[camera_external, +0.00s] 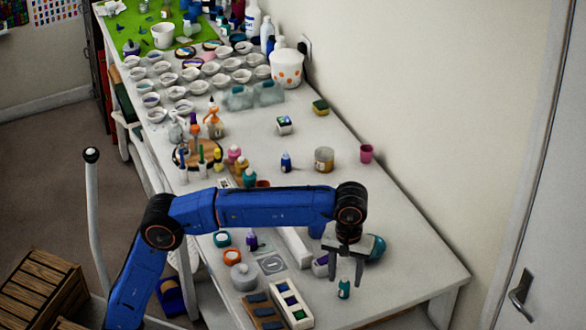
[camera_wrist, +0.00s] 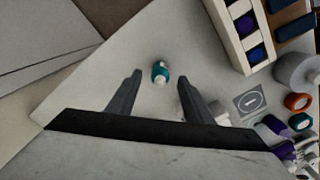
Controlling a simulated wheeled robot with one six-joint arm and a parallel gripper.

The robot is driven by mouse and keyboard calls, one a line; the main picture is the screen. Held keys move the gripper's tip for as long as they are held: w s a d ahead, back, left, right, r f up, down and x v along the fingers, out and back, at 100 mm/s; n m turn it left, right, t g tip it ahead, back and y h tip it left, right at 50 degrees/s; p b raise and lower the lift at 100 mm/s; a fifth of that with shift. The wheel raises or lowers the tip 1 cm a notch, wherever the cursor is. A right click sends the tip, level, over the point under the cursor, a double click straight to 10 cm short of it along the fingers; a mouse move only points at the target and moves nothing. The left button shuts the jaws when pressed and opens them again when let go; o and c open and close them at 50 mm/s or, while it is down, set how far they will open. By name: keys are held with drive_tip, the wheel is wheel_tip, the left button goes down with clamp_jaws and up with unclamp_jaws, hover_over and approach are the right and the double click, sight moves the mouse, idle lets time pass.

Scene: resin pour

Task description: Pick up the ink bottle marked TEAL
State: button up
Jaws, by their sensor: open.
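A small teal bottle with a white band or label (camera_wrist: 160,72) stands on the white table in the wrist view. It also shows in the external view (camera_external: 344,289), near the table's front end. Its lettering is too small to read. My gripper (camera_external: 346,282) is open and empty above the table, its fingers pointing down. In the wrist view the bottle appears between the two fingers (camera_wrist: 158,84), a little beyond their tips. I cannot tell the height left between the tips and the bottle.
A white holder with colored bottles (camera_external: 291,303) stands left of the teal bottle, beside a grey lidded pot (camera_external: 244,277). A larger teal object (camera_external: 375,248) lies behind my gripper. A purple-and-white item (camera_external: 320,265) is close by. The table right of the bottle is clear.

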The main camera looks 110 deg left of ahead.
sight(345, 281)
drive_tip(key=shift+f, duration=1.95)
drive_tip(key=shift+c, duration=0.3)
drive_tip(key=c, duration=1.1)
drive_tip(key=shift+o, duration=0.2)
drive_tip(key=shift+r, duration=0.15)
